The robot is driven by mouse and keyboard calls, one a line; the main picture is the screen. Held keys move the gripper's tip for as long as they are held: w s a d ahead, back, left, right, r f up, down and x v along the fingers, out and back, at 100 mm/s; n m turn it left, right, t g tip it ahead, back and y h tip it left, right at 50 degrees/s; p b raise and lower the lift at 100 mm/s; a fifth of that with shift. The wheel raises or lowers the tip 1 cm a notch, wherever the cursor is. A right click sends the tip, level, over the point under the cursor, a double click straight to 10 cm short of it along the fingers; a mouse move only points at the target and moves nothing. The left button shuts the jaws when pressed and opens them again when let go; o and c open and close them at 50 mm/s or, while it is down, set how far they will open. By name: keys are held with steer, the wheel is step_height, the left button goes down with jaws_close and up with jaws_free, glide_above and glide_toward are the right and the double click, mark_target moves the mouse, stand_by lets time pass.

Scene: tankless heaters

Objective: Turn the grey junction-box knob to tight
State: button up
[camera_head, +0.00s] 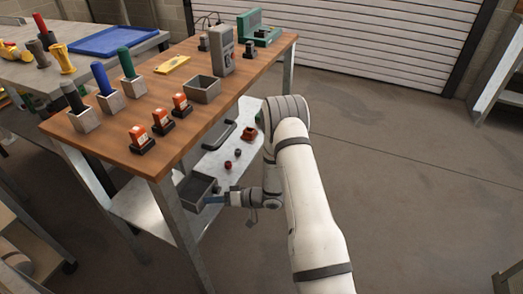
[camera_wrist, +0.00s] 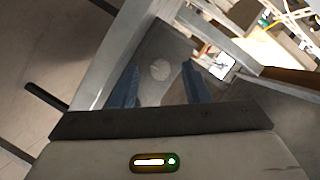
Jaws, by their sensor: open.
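In the wrist view, a pale grey round disc (camera_wrist: 160,70), which looks like the knob, sits on a dark grey box face (camera_wrist: 165,43). My gripper (camera_wrist: 160,66) is open, with one blue finger on each side of the disc. I cannot tell whether the fingers touch it or stop short of it. In the head view, my gripper (camera_head: 208,200) reaches in from the right to a dark grey box (camera_head: 198,186) at the table's lower level. The knob itself cannot be made out there, and its marking is not readable in either view.
The wooden tabletop (camera_head: 150,165) overhangs the lower shelf (camera_head: 138,206). A table leg (camera_head: 178,225) stands just left of the box. Red parts (camera_head: 237,152) and a black handle (camera_head: 220,136) are behind it. The floor on the right is clear.

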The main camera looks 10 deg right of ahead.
steer(key=n+h+b, duration=0.1)
steer(key=n+b, duration=0.1)
steer(key=shift+s+a+f+n+t, duration=0.1)
steer(key=shift+n+t, duration=0.3)
steer(key=n+h+b, duration=0.1)
steer(key=n+b, duration=0.1)
steer(key=b, duration=0.1)
steer(key=shift+s+a+t+h+b, duration=0.1)
steer(key=shift+t+h+b, duration=0.25)
steer(key=shift+t+h, duration=0.05)
steer(key=n+b, duration=0.1)
steer(key=b, duration=0.1)
steer(key=n+t+h+b, duration=0.1)
steer(key=n+b, duration=0.1)
steer(key=shift+s+a+t+b, duration=0.1)
steer(key=shift+s+t+b, duration=0.1)
steer(key=shift+t+b, duration=0.15)
steer(key=shift+s+r, duration=0.1)
steer(key=shift+r, duration=0.15)
steer(key=s+d+r+m+h+p, duration=0.2)
steer(key=d+r+h+p, duration=0.3)
steer(key=r, duration=0.8)
steer(key=s+d+r+m+h+p, duration=0.3)
steer(key=d+r+h+p, duration=0.2)
steer(key=d+r+p, duration=0.6)
steer(key=shift+d+r+h, duration=0.3)
steer(key=shift+d+r, duration=0.55)
steer(key=shift+r, duration=0.7)
